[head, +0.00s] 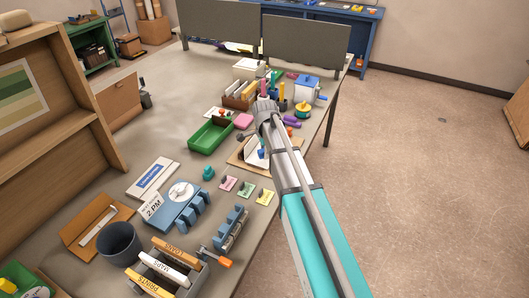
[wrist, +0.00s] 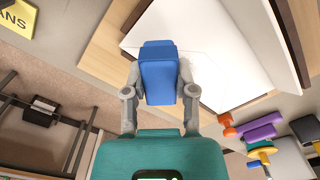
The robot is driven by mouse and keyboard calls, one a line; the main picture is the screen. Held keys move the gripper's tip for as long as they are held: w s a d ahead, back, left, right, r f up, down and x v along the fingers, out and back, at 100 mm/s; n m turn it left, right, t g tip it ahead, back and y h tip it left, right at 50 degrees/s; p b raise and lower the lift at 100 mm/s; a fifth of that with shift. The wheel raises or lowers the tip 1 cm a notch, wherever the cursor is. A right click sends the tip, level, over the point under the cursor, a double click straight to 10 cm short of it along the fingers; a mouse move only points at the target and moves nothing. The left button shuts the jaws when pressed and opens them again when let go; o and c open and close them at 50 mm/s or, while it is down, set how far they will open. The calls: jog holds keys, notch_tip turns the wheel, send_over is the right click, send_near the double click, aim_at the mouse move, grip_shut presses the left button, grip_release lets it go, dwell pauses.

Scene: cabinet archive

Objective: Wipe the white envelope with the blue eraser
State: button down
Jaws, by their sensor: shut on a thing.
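The white envelope (wrist: 228,62) lies on a light wooden board with a raised dark edge in the wrist view. In the head view, part of the envelope (head: 250,151) shows left of my arm; my arm hides the rest. My gripper (wrist: 160,76) is shut on the blue eraser (wrist: 158,62), one finger on each side. The eraser is over the envelope's near left part in the wrist view. I cannot tell whether it touches the paper. The eraser shows small and blue beside my arm in the head view (head: 261,154).
A green tray (head: 210,136) and pink block (head: 243,121) lie left of my arm. Colored sticky pads (head: 246,190) lie nearer. Bare tabletop shows at left.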

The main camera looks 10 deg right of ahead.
jog(key=shift+r+p, duration=1.45)
jog(key=shift+r, duration=0.3)
jog(key=shift+r+p, duration=1.55)
jog(key=shift+s+f, duration=0.1)
jog(key=shift+s, duration=0.05)
